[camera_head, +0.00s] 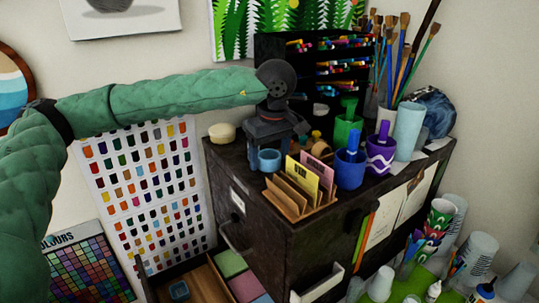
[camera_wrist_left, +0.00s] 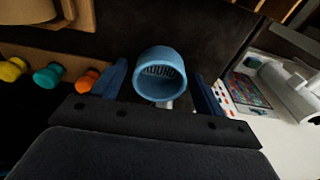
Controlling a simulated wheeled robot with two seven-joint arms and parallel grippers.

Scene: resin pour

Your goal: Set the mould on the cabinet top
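Whether the mould's underside rests on the top is hidden. My right gripper is not in view.
A wooden card holder (camera_head: 290,197) stands right of the mould. A blue cup (camera_head: 350,170), a purple cup (camera_head: 381,155) and a brush pot stand behind. A round cream lid (camera_head: 222,132) lies at the left corner. An open drawer (camera_head: 205,282) juts out below.

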